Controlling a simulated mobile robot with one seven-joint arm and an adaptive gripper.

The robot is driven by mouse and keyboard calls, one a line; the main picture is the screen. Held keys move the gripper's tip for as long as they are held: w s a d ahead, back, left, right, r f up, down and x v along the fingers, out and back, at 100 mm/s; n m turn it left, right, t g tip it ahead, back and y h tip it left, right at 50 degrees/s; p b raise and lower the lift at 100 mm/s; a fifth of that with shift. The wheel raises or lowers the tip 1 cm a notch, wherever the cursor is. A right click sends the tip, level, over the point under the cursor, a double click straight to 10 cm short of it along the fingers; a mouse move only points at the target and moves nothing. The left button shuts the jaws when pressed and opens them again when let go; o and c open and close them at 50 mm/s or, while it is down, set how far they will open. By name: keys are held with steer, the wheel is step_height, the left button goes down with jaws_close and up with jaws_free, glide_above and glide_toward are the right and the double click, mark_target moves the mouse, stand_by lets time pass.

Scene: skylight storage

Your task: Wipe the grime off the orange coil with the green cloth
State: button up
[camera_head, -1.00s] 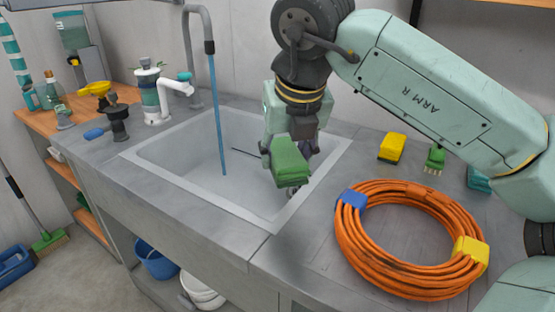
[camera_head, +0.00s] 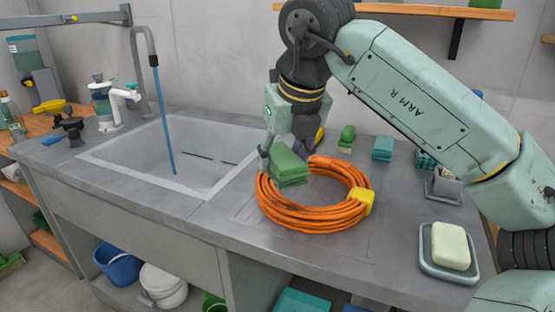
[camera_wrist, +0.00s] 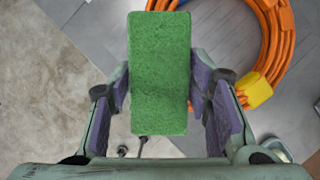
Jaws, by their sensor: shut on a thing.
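My gripper (camera_head: 287,148) is shut on the green cloth (camera_head: 289,168), a thick folded block. In the wrist view the cloth (camera_wrist: 160,70) sits between the two purple finger pads. The orange coil (camera_head: 316,222) lies flat on the grey counter, with a yellow clip (camera_head: 363,202) on its right side. The cloth is in front of the coil's far left part in the head view; I cannot tell whether they touch. I cannot make out the grime clearly.
The sink (camera_head: 180,158) with a hanging blue hose is left of the coil. A soap dish (camera_head: 450,270) with a pale bar stands at the right. Green and teal items (camera_head: 383,148) stand behind. The counter (camera_head: 375,265) in front of the coil is clear.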

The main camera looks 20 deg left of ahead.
mark_target(320, 215)
steer(key=shift+d, duration=0.3)
steer(key=shift+f, duration=0.1)
step_height(320, 215, down, 5)
steer(key=b, duration=0.4)
stand_by(1.1)
steer(key=shift+s+d+b, duration=0.1)
steer(key=shift+s+d, duration=0.05)
steer(key=shift+d, duration=1.15)
steer(key=shift+s+d+b, duration=0.15)
steer(key=shift+s+d, duration=0.05)
steer(key=shift+d, duration=1.15)
steer(key=shift+s+d+b, duration=0.1)
steer(key=shift+s+d, duration=0.05)
steer(key=shift+d, duration=1.15)
steer(key=shift+f+b, duration=0.75)
steer(key=shift+f, duration=0.2)
